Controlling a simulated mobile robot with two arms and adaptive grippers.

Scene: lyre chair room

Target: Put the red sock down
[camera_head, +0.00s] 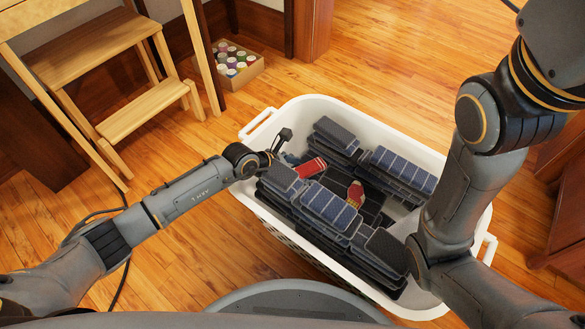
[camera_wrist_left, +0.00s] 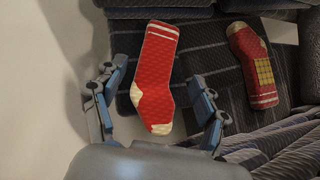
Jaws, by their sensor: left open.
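A red sock (camera_wrist_left: 155,80) with white bands, heel and toe lies on dark striped folded cloth, between the spread fingers of my left gripper (camera_wrist_left: 158,92) in the left wrist view. It also shows in the head view (camera_head: 311,168), just beside the left gripper (camera_head: 279,153). That gripper is open, and neither finger visibly grips the sock. A second red sock (camera_wrist_left: 251,65) with a yellow checked patch lies to its right, on the same dark cloth; the head view shows it too (camera_head: 355,194). My right gripper is out of view.
The white laundry basket (camera_head: 306,107) holds several stacks of dark blue folded cloth (camera_head: 402,172). A wooden step stool (camera_head: 150,108) and a box of cans (camera_head: 236,66) stand on the wooden floor at upper left. Open floor (camera_head: 385,60) lies behind the basket.

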